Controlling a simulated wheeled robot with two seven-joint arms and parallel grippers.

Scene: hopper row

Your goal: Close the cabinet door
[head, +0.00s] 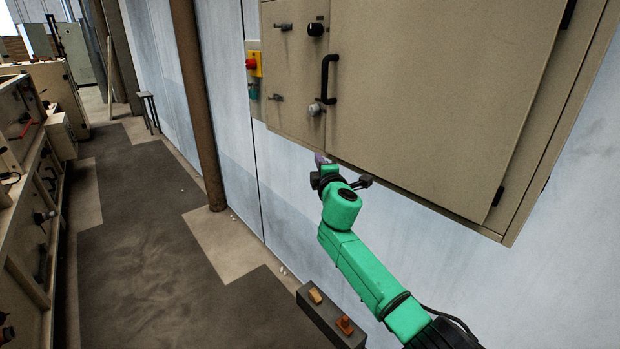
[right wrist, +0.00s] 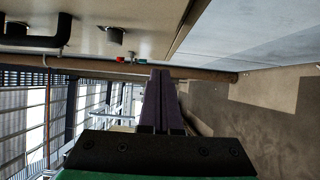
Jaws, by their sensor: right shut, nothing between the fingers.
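The beige cabinet door (head: 430,90) hangs on the wall, with a black bar handle (head: 329,79) near its left edge and black hinges at its right. It looks flush or nearly flush with the cabinet; I cannot tell whether a small gap remains. My right gripper (head: 321,159) is just below the door's lower left corner, on a green arm; I cannot tell whether it touches. In the right wrist view its purple fingers (right wrist: 160,75) are together and empty, with the handle (right wrist: 50,40) at upper left. My left gripper is not in view.
A narrower panel (head: 290,60) with knobs adjoins the door's left. A yellow box with a red button (head: 252,64) is beyond it. A brown pipe (head: 198,110) stands against the wall. Beige machines (head: 25,190) line the left side. The floor aisle (head: 140,240) is mostly clear.

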